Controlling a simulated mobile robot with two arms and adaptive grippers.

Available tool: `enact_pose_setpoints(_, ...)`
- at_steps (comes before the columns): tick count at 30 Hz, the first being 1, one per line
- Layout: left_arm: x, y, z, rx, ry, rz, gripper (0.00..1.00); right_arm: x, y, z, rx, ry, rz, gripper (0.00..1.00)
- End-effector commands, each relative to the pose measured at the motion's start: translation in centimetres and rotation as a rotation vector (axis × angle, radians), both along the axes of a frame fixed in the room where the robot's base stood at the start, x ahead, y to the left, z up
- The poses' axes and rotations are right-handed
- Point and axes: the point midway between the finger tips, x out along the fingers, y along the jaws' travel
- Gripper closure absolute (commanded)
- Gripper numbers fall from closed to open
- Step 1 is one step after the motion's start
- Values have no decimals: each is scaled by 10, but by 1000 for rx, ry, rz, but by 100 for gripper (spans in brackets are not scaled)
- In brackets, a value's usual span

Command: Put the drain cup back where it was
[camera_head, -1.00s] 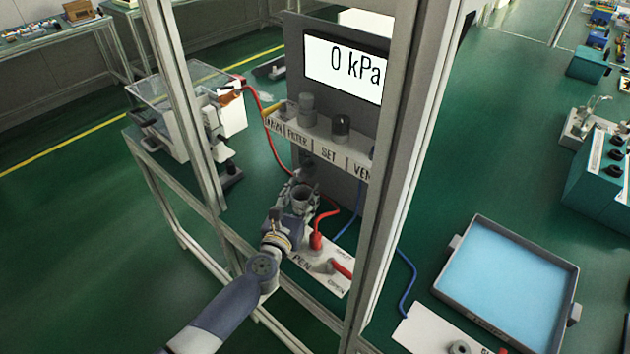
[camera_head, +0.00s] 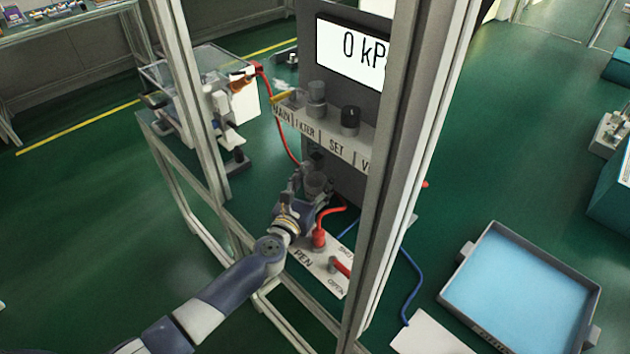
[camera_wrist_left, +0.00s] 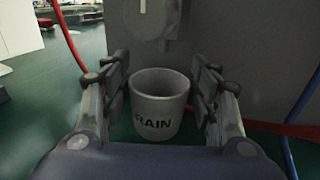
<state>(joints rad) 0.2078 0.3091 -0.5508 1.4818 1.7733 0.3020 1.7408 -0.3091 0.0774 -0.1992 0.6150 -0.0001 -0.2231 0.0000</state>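The drain cup (camera_head: 316,184) is a small grey cup, upright and open at the top. In the left wrist view, the cup (camera_wrist_left: 160,106) shows dark lettering that reads "RAIN", with the first letter hard to see. The cup is at the front of the grey panel, below the labelled shelf (camera_head: 325,138). I cannot tell whether its base touches anything. My right gripper is not in view.
A metal frame post (camera_head: 408,150) stands close to the right of the arm. A blue hose (camera_head: 413,284) runs to the right. A blue-lined tray (camera_head: 520,290) stands at lower right.

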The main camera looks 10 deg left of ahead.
Motion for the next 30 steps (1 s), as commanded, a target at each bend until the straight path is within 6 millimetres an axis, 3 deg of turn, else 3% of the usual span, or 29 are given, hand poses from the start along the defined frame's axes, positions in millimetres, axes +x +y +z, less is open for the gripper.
enact_pose_setpoints(11, 0, 0, 2, 0, 0, 0, 36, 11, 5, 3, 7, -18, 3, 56)
enact_pose_setpoints(24, -57, 11, 1, 1, 1, 0, 36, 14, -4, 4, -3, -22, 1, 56)
enact_pose_setpoints(30, -72, 14, 2, 1, 0, 0, 36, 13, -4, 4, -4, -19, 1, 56)
